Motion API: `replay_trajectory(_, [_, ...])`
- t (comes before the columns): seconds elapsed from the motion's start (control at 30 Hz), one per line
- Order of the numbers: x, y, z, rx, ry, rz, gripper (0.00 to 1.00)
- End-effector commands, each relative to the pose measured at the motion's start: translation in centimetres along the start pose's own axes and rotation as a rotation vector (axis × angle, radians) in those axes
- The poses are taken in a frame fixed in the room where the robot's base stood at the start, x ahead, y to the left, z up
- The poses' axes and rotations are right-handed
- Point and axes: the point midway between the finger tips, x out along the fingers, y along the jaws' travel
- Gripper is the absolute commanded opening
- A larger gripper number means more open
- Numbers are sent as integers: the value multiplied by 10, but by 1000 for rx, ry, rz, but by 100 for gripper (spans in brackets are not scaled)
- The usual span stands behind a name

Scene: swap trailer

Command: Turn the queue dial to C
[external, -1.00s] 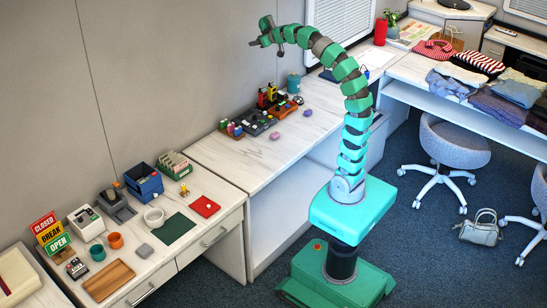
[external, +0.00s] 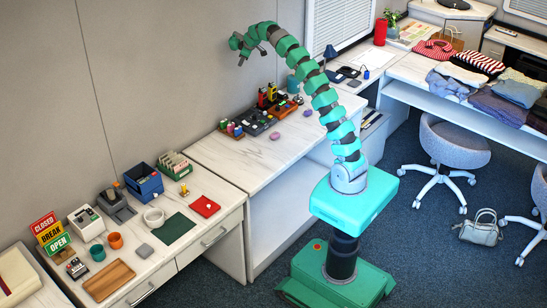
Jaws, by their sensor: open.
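My gripper (external: 237,52) is open and empty, high in front of the grey wall at the upper left. It is well above the desks and touches nothing. I cannot pick out the queue dial for sure. A small dark device with a pale top (external: 76,268) lies on the left desk near the signs, and a white boxy device (external: 86,223) stands behind it. Any dial face, pointer or letter is too small to read.
The left desk (external: 215,225) also holds a red-yellow-green sign stack (external: 50,235), a blue bin (external: 145,182), a wooden tray (external: 108,280) and a green mat (external: 174,228). The middle desk (external: 240,165) has small coloured objects along its back and bare room in front.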

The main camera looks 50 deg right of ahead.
Motion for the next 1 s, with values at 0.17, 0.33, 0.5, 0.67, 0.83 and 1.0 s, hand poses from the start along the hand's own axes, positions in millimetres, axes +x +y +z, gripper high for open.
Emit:
replay_trajectory(0.17, [46, 9, 14, -59, -87, -55, 47])
replay_trajectory(0.33, [89, 13, 33, -118, -165, -117, 47])
replay_trajectory(0.5, [130, 13, 56, -174, -237, -186, 47])
replay_trajectory(0.67, [164, 11, 82, -225, -299, -256, 47])
replay_trajectory(0.83, [195, 5, 109, -273, -351, -326, 47])
replay_trajectory(1.0, [209, 1, 125, -299, -377, -367, 47])
